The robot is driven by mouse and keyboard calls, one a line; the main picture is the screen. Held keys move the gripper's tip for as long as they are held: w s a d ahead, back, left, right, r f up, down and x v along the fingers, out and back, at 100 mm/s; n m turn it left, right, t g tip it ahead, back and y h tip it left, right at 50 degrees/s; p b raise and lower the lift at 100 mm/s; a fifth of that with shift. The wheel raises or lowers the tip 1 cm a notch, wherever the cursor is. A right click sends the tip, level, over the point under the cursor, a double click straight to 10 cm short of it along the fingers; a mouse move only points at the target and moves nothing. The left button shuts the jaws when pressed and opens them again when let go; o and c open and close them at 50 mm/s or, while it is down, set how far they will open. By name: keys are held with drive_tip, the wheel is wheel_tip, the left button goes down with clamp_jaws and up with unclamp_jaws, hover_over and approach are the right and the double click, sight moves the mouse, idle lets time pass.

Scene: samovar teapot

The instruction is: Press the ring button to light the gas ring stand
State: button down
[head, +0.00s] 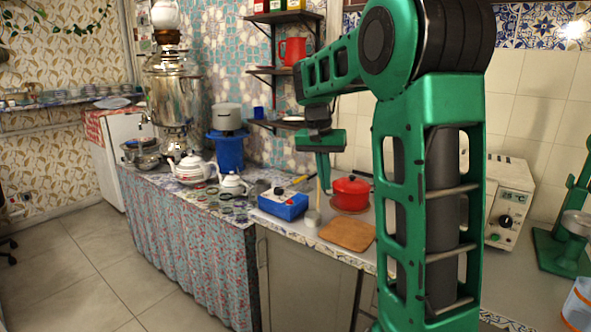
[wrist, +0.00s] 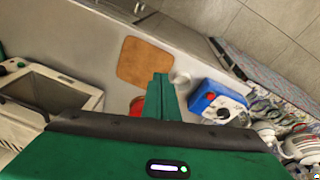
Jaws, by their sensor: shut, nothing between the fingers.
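A blue box (head: 283,207) with a pale top sits on the counter, bearing a red button (head: 279,191) and a dark knob. In the wrist view the box (wrist: 204,104), its red button (wrist: 211,96) and a dial show right of my fingers. My gripper (head: 324,187) is shut and empty, pointing down above the counter, to the right of the box and apart from it. Its closed fingers also show in the wrist view (wrist: 160,80). A blue stand (head: 228,152) farther back carries a grey pot (head: 227,117); no flame is visible.
A red pot (head: 351,192), a small pale cup (head: 312,218) and a wooden board (head: 348,235) stand close to my gripper. A white teapot (head: 233,184), several glasses and a samovar (head: 174,95) are to the left. A white appliance (head: 508,205) is at right.

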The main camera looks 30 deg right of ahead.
drive_tip(key=s+a+f+n+y, duration=0.1)
drive_tip(key=s+a+f, duration=0.2)
drive_tip(key=s, duration=0.7)
drive_tip(key=s+a+f+n, duration=0.2)
drive_tip(key=s+a+f, duration=0.2)
drive_tip(key=s, duration=0.6)
drive_tip(key=s+a+f+n+y, duration=0.1)
drive_tip(key=s+a+f, duration=0.2)
drive_tip(key=s, duration=0.7)
drive_tip(key=shift+s+a+f+y, duration=0.3)
drive_tip(key=shift+s+f, duration=0.1)
drive_tip(key=shift+f, duration=0.05)
